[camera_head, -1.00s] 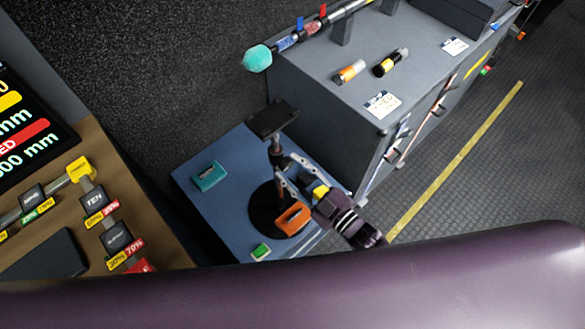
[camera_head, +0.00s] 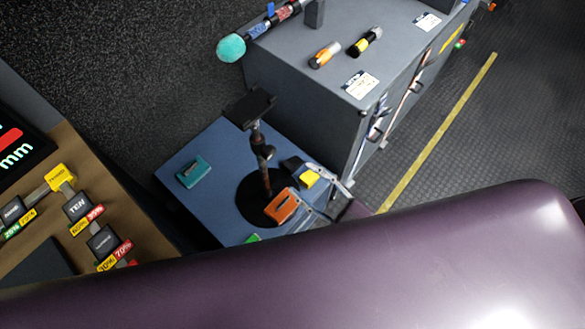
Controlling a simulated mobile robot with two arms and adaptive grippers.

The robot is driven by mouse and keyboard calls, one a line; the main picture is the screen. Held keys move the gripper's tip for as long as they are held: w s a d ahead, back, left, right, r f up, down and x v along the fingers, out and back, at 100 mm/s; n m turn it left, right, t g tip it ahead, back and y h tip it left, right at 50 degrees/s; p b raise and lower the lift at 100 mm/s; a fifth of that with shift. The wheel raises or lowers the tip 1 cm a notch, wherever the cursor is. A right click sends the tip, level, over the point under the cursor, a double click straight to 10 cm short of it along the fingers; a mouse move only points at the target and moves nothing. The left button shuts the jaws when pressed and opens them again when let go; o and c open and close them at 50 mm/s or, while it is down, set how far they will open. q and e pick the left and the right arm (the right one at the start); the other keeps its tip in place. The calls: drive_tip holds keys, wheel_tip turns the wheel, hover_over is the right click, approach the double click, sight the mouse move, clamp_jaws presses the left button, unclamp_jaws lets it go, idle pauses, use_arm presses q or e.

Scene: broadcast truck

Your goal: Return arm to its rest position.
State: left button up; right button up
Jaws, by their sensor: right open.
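My right gripper (camera_head: 312,188) is at the right edge of the blue table, its thin silver fingers apart with nothing held between them. Its wrist is mostly hidden behind my purple arm link, which fills the lower part of the view. A black stand (camera_head: 262,150) with a flat plate on top stands upright on a round black base, to the left of the gripper and apart from it. An orange object (camera_head: 281,206) and a black and yellow object (camera_head: 311,178) are close to the fingers. My left gripper is not in view.
The blue table (camera_head: 215,158) also holds a teal object (camera_head: 194,171) and a partly hidden green one. A grey cabinet (camera_head: 300,95) behind carries an orange cylinder (camera_head: 325,55) and a black-yellow one (camera_head: 365,42). A brown console (camera_head: 135,210) is at left. Open floor (camera_head: 490,140) lies right.

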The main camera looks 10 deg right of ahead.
drive_tip(key=shift+s+d, duration=0.45)
drive_tip(key=shift+s, duration=0.15)
